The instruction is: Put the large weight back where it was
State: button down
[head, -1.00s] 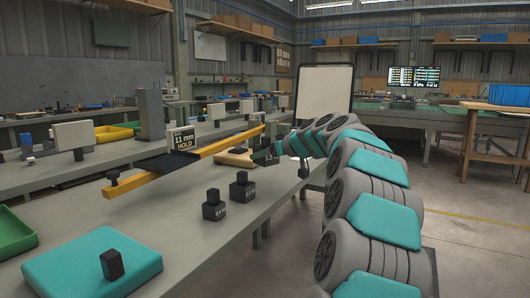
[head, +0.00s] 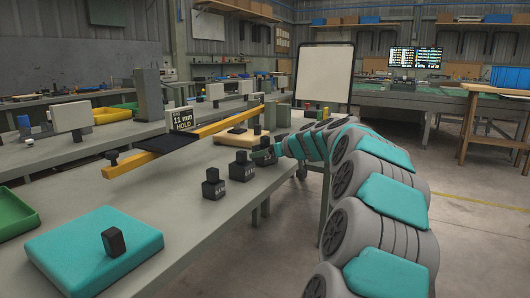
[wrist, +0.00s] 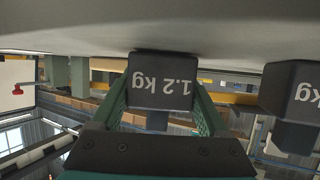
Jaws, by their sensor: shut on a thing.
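The large weight, a dark block marked 1.2 kg, sits between my gripper's green fingers in the wrist view (wrist: 160,85). That view is upside down; the block's base meets or nearly meets the grey bench top. My gripper (head: 264,153) is shut on it at the bench's right side. Two similar dark weights stand in a row nearer the camera: a middle one (head: 241,170) and a near one (head: 213,187). A neighbouring weight also shows at the right of the wrist view (wrist: 292,92), apart from my fingers. In the head view my fingers partly hide the held weight.
A yellow beam (head: 212,127) crosses the bench beside a display (head: 182,119) reading 11 mm HOLD. A teal pad (head: 60,252) bearing a small black block (head: 113,241) lies at the front left. A green bin (head: 15,215) is at far left. Bare bench lies between pad and weights.

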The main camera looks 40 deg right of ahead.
grip_release()
jog(key=shift+s+r, duration=0.1)
jog(key=shift+r, duration=0.05)
jog(key=b+v, duration=0.1)
jog(key=v, duration=1)
jog(key=shift+s, duration=0.35)
jog(key=shift+r, duration=0.15)
